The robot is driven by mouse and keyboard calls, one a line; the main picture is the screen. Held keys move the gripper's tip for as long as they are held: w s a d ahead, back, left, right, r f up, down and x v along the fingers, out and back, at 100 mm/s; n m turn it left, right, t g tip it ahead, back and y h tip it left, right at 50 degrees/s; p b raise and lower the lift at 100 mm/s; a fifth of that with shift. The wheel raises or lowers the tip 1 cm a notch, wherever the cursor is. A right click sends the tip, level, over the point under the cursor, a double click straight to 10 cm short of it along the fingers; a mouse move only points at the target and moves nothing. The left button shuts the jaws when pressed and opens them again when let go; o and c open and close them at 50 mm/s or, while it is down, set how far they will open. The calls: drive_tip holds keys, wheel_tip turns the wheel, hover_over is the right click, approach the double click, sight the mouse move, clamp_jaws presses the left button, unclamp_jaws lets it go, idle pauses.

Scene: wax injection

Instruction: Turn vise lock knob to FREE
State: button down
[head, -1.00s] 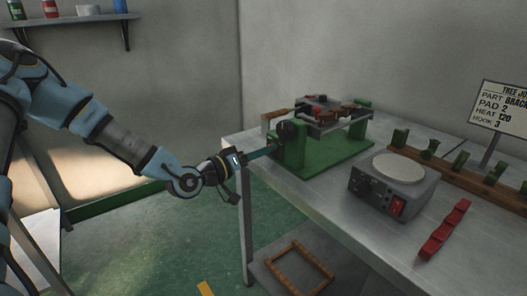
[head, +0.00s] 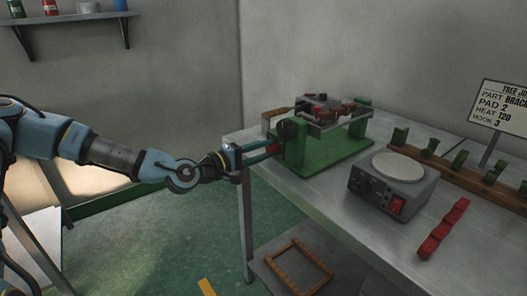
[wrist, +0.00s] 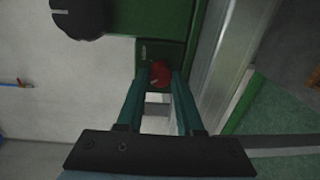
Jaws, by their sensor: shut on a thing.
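The green vise (head: 325,153) stands at the left end of the metal bench. Its red lock knob (wrist: 160,74) shows in the wrist view between the tips of my fingers, with a pale pointer line on its face. It also shows small in the head view (head: 271,149). My gripper (wrist: 158,82) has its two teal fingers on either side of the knob, shut on it. In the head view my gripper (head: 272,150) reaches the vise's left side. A small label sits above the knob, too small to read.
A large black knob (wrist: 82,15) sits close by on the vise. A grey heater box (head: 394,187) with a round pad, a red bar (head: 443,229) and a wooden rack (head: 460,170) stand to the right. A wooden frame (head: 292,268) lies on the lower shelf.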

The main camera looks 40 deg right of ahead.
drive_tip(key=shift+w+n, duration=0.1)
drive_tip(key=shift+n, duration=0.9)
drive_tip(key=c, duration=0.5)
unclamp_jaws()
drive_tip(key=shift+c, duration=0.2)
drive_tip(key=shift+a, duration=0.1)
drive_tip(key=a, duration=1)
drive_tip(key=shift+w+a+r+b, duration=0.25)
drive_tip(key=shift+a+b, duration=0.05)
drive_tip(key=shift+b, duration=0.1)
